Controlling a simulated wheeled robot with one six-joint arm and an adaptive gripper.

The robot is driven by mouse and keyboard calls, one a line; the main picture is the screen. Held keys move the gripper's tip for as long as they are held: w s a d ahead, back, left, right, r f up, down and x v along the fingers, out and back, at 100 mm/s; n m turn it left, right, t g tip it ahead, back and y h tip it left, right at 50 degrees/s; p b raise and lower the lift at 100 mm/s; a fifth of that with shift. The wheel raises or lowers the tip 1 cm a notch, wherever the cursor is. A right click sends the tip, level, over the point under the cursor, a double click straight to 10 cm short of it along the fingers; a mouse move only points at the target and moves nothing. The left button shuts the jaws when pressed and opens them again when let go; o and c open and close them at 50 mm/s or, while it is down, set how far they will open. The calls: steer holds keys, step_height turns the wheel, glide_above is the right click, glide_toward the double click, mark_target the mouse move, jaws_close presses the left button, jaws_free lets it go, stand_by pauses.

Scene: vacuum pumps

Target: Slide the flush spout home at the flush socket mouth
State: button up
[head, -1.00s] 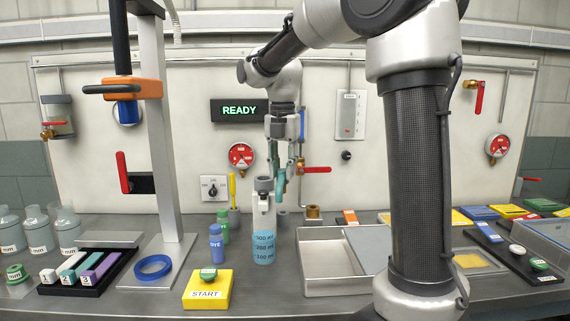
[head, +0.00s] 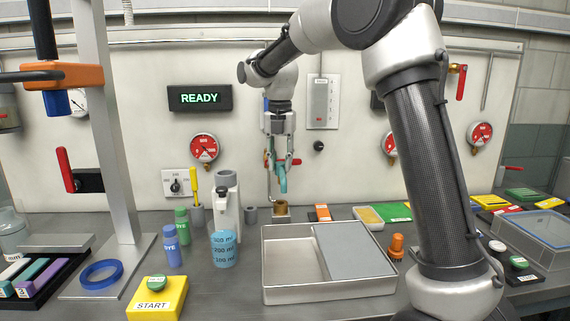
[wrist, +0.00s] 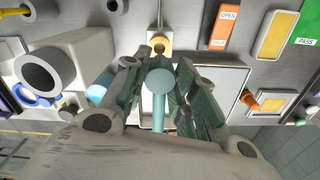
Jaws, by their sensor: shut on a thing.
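My gripper (head: 280,160) is shut on the teal flush spout (head: 283,181), which hangs below the fingers with a curved shape. In the wrist view the spout (wrist: 159,82) shows a round end and a stem between the green-grey fingers (wrist: 157,95). A brass block (head: 281,211) with a round opening, apparently the flush socket, stands on the bench below the spout. It also shows in the wrist view (wrist: 159,43), just beyond the spout's round end. The spout looks apart from the block in the head view.
A white pump body (head: 227,205) and a blue measuring beaker (head: 223,248) stand left of the gripper. A metal tray (head: 290,285) lies to the right front, with an orange plug (head: 397,247) beside it. A thin pipe (head: 269,185) rises behind the block.

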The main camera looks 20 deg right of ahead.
steer(key=shift+f, duration=2.35)
steer(key=shift+s, duration=0.1)
